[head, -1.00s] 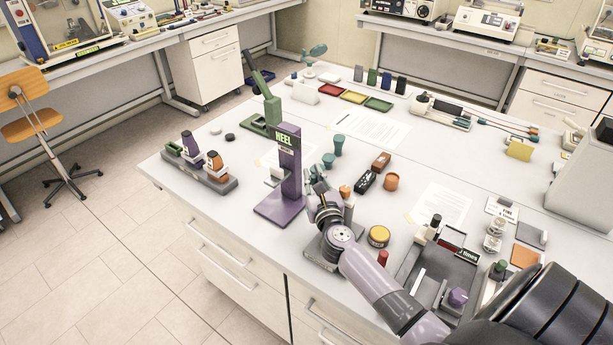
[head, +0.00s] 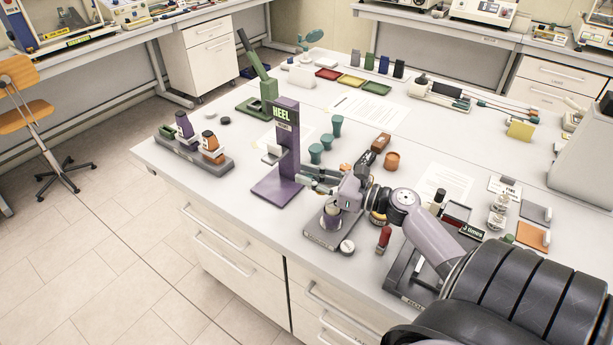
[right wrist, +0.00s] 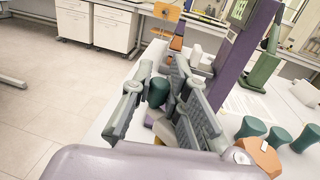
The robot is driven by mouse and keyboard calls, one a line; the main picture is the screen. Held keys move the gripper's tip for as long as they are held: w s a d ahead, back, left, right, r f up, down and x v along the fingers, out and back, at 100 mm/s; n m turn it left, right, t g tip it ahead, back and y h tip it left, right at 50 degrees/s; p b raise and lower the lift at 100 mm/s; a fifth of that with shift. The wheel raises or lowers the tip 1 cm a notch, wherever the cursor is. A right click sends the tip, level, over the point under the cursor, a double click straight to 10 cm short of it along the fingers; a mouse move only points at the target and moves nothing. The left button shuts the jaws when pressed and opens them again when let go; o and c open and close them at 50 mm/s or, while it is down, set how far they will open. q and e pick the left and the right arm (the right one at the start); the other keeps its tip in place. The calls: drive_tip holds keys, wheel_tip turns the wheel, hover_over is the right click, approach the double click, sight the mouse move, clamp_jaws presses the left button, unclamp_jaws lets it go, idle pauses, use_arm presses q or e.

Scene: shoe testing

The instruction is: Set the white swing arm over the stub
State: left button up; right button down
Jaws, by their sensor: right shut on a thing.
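The purple HEEL stand (head: 287,150) stands on the table with a small white arm-like part (head: 271,153) on its left side; I cannot tell surely that this is the swing arm. In the right wrist view the purple column (right wrist: 240,50) rises just beyond the fingers. My right gripper (head: 314,179) is low, close to the right of the stand. In the right wrist view its fingers (right wrist: 162,80) are shut on a dark green rounded piece (right wrist: 158,91). I cannot make out the stub. My left gripper is not in view.
Several teal flared pieces (head: 326,142) stand behind the gripper. A shoe rack (head: 186,156) is at the left. The table before the rack is clear.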

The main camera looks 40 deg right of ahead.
drive_tip(key=shift+s+a+n+g+y+b, duration=0.15)
drive_tip(key=shift+s+n+g+y+b, duration=0.35)
drive_tip(key=shift+s+n+g+y, duration=1.1)
drive_tip(key=shift+s+a+n+g+y+b, duration=0.15)
drive_tip(key=shift+s+n+g+y+b, duration=0.35)
drive_tip(key=shift+s+n+g+y, duration=1.05)
drive_tip(key=shift+w+m+t+y, duration=0.25)
drive_tip(key=shift+w+t+y, duration=0.1)
drive_tip(key=shift+w, duration=0.2)
drive_tip(key=c, duration=1.5)
unclamp_jaws()
drive_tip(key=shift+c, duration=0.2)
wheel_tip(320, 180, up, 10)
